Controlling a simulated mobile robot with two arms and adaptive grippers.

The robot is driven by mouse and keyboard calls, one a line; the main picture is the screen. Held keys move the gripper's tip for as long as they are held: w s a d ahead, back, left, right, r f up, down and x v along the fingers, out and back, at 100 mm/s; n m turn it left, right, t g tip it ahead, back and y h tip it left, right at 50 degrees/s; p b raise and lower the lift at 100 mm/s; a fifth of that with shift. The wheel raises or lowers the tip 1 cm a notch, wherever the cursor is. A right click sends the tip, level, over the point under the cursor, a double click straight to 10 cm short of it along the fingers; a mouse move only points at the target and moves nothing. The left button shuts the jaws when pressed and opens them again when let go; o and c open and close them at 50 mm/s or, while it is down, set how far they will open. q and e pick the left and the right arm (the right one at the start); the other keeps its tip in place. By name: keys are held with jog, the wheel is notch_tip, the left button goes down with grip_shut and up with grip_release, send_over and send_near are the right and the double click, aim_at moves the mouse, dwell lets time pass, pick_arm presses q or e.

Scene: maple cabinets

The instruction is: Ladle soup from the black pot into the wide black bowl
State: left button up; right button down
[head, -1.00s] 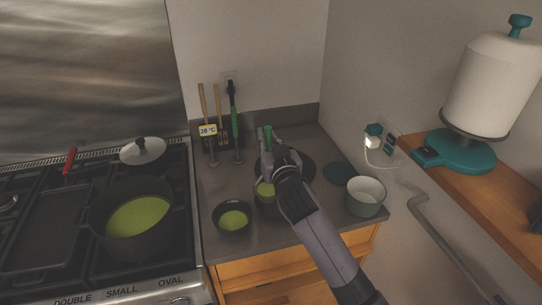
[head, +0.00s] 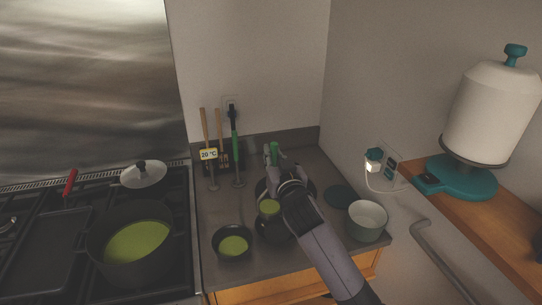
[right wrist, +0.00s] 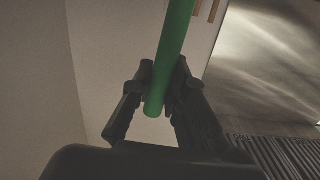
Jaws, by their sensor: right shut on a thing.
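The black pot (head: 137,241) holds green soup and stands on the stove at the left in the head view. My right gripper (head: 273,161) is shut on a green ladle handle (head: 274,149), which also shows between the fingers in the right wrist view (right wrist: 172,55). Green soup (head: 270,208) shows below the gripper, apparently in the ladle's head, over a dark vessel (head: 273,231). A black bowl (head: 232,257) with green soup stands left of it. A wide dark round thing (head: 308,187) is mostly hidden behind my right arm. My left gripper is not in view.
A white-grey pot (head: 366,222) stands at the counter's right edge. Utensils hang at a rack (head: 209,155) by the back wall. A lid (head: 143,175) lies behind the black pot. A teal-based dispenser (head: 466,177) stands on the right wooden shelf.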

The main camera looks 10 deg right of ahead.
jog(key=shift+w+d+f, duration=0.1)
jog(key=shift+d+f, duration=0.05)
jog(key=shift+d, duration=0.4)
jog(key=shift+w+d+f+m, duration=0.1)
jog(key=shift+d+f+m, duration=0.1)
jog(key=shift+d+m, duration=0.4)
jog(key=shift+w+d+f, duration=0.1)
jog(key=shift+d+f, duration=0.05)
jog(key=shift+d, duration=0.1)
jog(key=shift+w+d+f+m, duration=0.1)
jog(key=shift+d+f+m, duration=0.1)
jog(key=shift+d, duration=0.15)
jog(key=shift+d+f+m, duration=0.1)
jog(key=shift+d+m, duration=0.1)
jog(key=shift+d, duration=0.1)
jog(key=shift+w+d, duration=0.1)
jog(key=shift+d, duration=0.2)
jog(key=shift+d+f+m+g, duration=0.2)
jog(key=shift+d+m+g, duration=0.1)
jog(key=shift+w+d+f+b, duration=0.1)
jog(key=shift+d+b, duration=0.15)
jog(key=shift+b, duration=0.05)
jog(key=shift+w+d+f+m, duration=0.15)
jog(key=shift+d+f+m, duration=0.1)
jog(key=shift+d+m, duration=0.3)
